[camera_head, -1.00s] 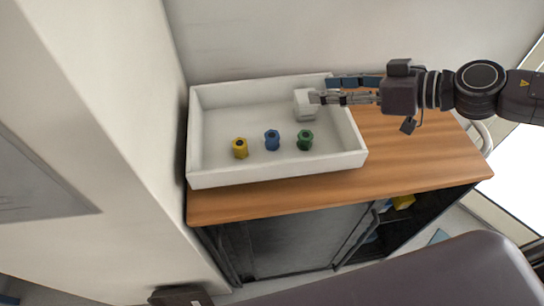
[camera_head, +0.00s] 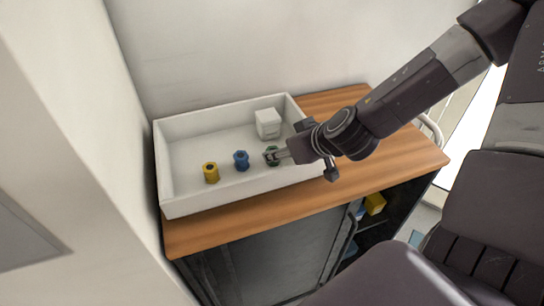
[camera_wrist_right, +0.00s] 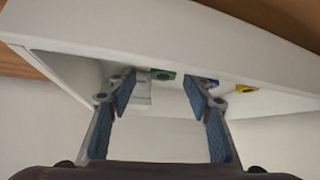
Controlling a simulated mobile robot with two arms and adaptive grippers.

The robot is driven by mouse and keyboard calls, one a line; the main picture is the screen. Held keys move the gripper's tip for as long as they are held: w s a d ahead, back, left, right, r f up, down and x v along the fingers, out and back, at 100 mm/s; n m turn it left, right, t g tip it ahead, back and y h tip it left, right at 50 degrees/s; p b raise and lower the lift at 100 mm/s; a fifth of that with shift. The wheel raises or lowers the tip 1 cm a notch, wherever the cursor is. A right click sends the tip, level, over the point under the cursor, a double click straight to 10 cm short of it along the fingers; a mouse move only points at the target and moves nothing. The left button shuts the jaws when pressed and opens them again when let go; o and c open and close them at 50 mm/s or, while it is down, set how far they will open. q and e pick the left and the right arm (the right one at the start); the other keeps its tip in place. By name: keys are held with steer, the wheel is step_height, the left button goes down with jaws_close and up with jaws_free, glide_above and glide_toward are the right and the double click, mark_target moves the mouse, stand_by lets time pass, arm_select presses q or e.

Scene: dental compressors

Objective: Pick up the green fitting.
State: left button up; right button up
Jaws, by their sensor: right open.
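The green fitting (camera_head: 273,150) stands in the white tray (camera_head: 186,207), at the right end of a row of fittings, partly hidden by my right gripper (camera_head: 271,157). The right gripper is at the fitting in the head view, its fingers pointing left. In the right wrist view the right gripper (camera_wrist_right: 163,88) is open and empty between its blue-padded fingers. The green fitting (camera_wrist_right: 163,75) shows there beyond the gap between the fingertips. I cannot tell whether a finger touches it. My left gripper is not in view.
A blue fitting (camera_head: 241,161) and a yellow fitting (camera_head: 210,173) stand left of the green one. A white block (camera_head: 268,124) stands behind, near the tray's back wall. The tray walls rise around them on a wooden cabinet top (camera_head: 215,227). The tray's left part is clear.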

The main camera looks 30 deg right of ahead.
steer(key=shift+w+a+f, duration=0.1)
steer(key=shift+w+f, duration=0.2)
steer(key=shift+f, duration=0.25)
steer(key=shift+x, duration=1.85)
steer(key=shift+a, duration=0.15)
jaws_close()
